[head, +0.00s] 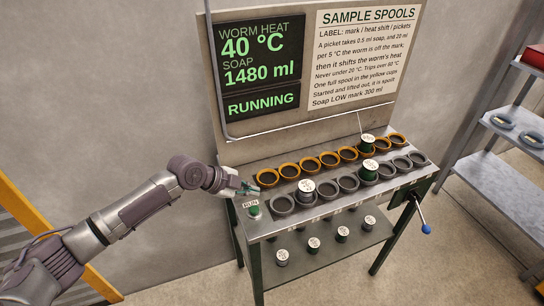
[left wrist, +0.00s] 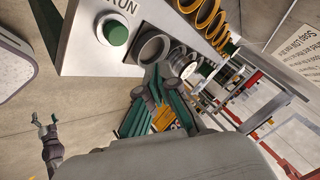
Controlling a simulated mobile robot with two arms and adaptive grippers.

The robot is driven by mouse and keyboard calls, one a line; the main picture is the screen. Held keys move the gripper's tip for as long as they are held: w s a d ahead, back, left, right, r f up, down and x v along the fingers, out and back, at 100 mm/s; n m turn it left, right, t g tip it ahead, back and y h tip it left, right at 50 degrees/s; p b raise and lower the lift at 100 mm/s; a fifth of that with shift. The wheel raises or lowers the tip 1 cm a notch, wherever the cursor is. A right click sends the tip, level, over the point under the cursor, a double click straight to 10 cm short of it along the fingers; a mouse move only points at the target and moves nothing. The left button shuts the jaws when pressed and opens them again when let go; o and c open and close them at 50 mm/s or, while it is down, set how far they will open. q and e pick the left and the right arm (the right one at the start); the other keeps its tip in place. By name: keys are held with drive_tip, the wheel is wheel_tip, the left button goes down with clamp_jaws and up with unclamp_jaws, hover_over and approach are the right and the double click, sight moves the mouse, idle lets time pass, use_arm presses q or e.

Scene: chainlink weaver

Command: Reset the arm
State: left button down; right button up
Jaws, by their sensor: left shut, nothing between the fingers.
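My left arm reaches in from the left in the head view, and my left gripper (head: 247,190) hovers near the left end of the bench (head: 262,231), close to the green RUN button (head: 254,210). The gripper is shut and empty. In the left wrist view its green fingers (left wrist: 160,90) point toward the bench corner, with the RUN button (left wrist: 116,33) beyond them and apart. My right gripper is not in the head view.
The bench holds a row of yellow cups (head: 289,170) behind a row of grey cups (head: 327,190). A few cups hold spools (head: 306,190), and several spools (head: 314,244) stand on the lower shelf. The screen (head: 260,65) reads RUNNING, 40 °C, 1480 ml. A blue-knobbed crank (head: 426,228) juts out right.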

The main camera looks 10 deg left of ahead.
use_arm(q)
drive_tip(key=s+d+f+n+g+y, duration=0.1)
drive_tip(key=s+d+f+n, duration=0.25)
drive_tip(key=s, duration=0.55)
drive_tip(key=s+d+f+n+g, duration=0.1)
drive_tip(key=s+d+f+n, duration=0.15)
drive_tip(key=s+d, duration=0.45)
drive_tip(key=s+a+n+y, duration=0.6)
drive_tip(key=s+a+n, duration=0.5)
drive_tip(key=s+a, duration=0.45)
wheel_tip(320, 180, down, 27)
drive_tip(key=s+d+g+b, duration=0.2)
drive_tip(key=b, duration=0.1)
drive_tip(key=s+a+f+g+b, duration=0.1)
drive_tip(key=s+a+f+b, duration=0.2)
drive_tip(key=s+f, duration=1.4)
wheel_tip(320, 180, down, 4)
drive_tip(key=shift+r, duration=0.1)
